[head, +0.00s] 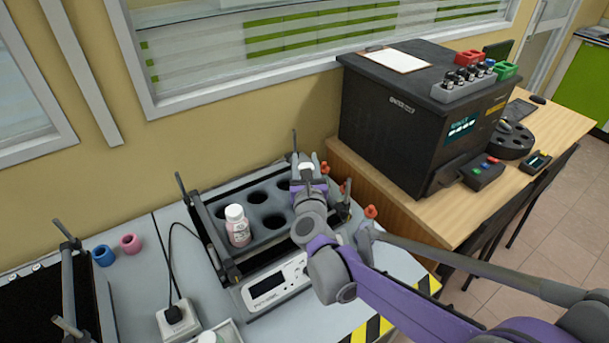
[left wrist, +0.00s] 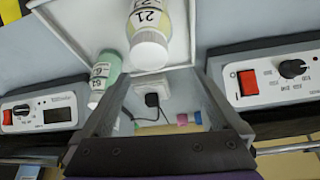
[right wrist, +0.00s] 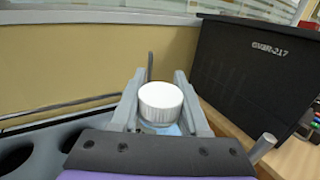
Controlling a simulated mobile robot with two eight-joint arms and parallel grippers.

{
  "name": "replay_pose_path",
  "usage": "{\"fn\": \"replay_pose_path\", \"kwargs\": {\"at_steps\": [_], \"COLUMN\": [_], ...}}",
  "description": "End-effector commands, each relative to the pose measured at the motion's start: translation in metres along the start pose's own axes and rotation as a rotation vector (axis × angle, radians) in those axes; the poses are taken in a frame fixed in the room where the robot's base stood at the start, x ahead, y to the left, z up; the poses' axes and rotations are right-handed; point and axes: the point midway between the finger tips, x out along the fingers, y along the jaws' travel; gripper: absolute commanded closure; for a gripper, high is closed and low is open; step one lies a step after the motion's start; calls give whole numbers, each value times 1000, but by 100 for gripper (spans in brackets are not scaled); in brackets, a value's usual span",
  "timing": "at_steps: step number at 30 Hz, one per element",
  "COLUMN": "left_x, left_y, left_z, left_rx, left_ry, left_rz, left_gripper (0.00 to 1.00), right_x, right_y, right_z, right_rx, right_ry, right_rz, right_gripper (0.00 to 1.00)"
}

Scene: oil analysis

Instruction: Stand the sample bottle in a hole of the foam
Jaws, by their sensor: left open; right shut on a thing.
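My right gripper (head: 306,168) is shut on a white-capped sample bottle (right wrist: 160,104), over the far right part of the grey foam (head: 262,209). The cap stands upright between the fingers (right wrist: 160,110) in the right wrist view. The bottle's lower part is hidden, so I cannot tell whether it is in a hole. Another bottle with a white cap and pinkish body (head: 239,230) stands in a near left hole. Several other foam holes look empty. My left gripper (left wrist: 160,118) is open in the left wrist view, with nothing between its fingers; it is not seen in the head view.
A white tray (left wrist: 181,52) holds a yellowish bottle (left wrist: 149,30) and a green one (left wrist: 107,72). Upright rods and clamps surround the foam on the shaker (head: 268,285). A black instrument (head: 390,120) stands on the wooden table to the right. Blue (head: 103,255) and pink (head: 130,243) rings lie left.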

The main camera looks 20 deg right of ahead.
Motion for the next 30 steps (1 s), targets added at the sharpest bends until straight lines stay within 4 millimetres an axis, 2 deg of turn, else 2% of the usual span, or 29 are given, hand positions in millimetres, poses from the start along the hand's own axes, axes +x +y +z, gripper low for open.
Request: {"fn": "replay_pose_path", "kwargs": {"at_steps": [3, 6, 19, 20, 21, 24, 30], "left_x": [4, 6, 8, 8, 7, 7, 7], "left_y": [0, 0, 0, 0, 0, 0, 0], "left_z": [2, 4, 5, 5, 5, 5, 5], "left_rx": [0, 0, 0, 0, 0, 0, 0], "left_ry": [-2, -2, -3, -3, -3, -3, -3], "left_rz": [0, 0, 0, 0, 0, 0, 0], "left_gripper": [2, 2, 2, 2, 2, 2, 2], "right_x": [0, 0, 0, 0, 0, 0, 0], "right_y": [0, 0, 0, 0, 0, 0, 0], "right_z": [-19, -30, -37, -36, -36, -35, -35], "right_rx": [0, 0, 0, 0, 0, 0, 0], "right_ry": [0, 0, 0, 0, 0, 0, 0], "right_rz": [0, 0, 0, 0, 0, 0, 0], "right_gripper": [100, 100, 100, 50, 43, 25, 25]}}
